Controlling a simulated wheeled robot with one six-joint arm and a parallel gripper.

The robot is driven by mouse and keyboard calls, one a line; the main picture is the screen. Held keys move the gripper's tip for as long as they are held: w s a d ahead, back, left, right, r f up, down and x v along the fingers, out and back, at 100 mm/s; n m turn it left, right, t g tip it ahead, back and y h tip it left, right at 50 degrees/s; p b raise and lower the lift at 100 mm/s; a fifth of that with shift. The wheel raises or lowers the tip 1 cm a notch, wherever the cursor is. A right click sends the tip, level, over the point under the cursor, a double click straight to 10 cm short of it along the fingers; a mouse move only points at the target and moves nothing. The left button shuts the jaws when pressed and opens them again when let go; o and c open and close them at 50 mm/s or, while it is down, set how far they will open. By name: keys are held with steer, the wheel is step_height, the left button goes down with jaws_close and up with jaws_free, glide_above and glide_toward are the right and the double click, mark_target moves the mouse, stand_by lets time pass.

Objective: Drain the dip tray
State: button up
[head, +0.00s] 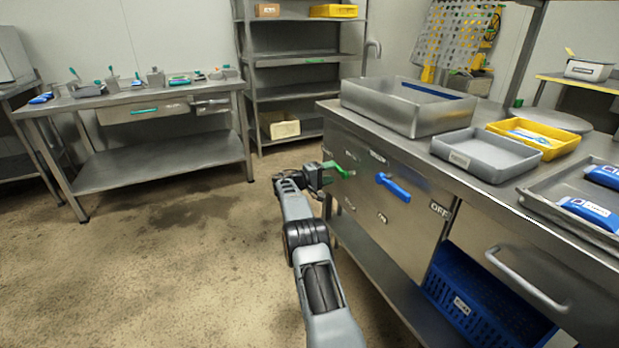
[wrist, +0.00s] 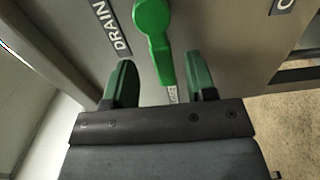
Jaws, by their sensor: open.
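The dip tray appears to be the deep steel basin (head: 405,118) on top of the steel bench. On the bench front are a green lever (head: 338,170) and, to its right, a blue lever (head: 394,187). My gripper (head: 323,174) is at the green lever. In the wrist view the green lever (wrist: 154,30) sits beside a DRAIN label (wrist: 111,27). Its free end lies between the two green fingers of my open gripper (wrist: 159,70), with a gap on each side. Whether the fingers reach around it in depth is hard to tell. The basin's inside is mostly hidden.
A grey tray (head: 485,154), a yellow tray (head: 550,145) and a steel tray with blue packs (head: 565,212) stand on the bench. A blue crate (head: 470,300) is below. A side table (head: 150,150) and shelves (head: 300,90) stand behind. The left floor is clear.

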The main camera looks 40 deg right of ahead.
steer(key=w+a+p, duration=0.1)
steer(key=a, duration=0.8)
steer(key=shift+w+p, duration=0.25)
steer(key=shift+p, duration=0.1)
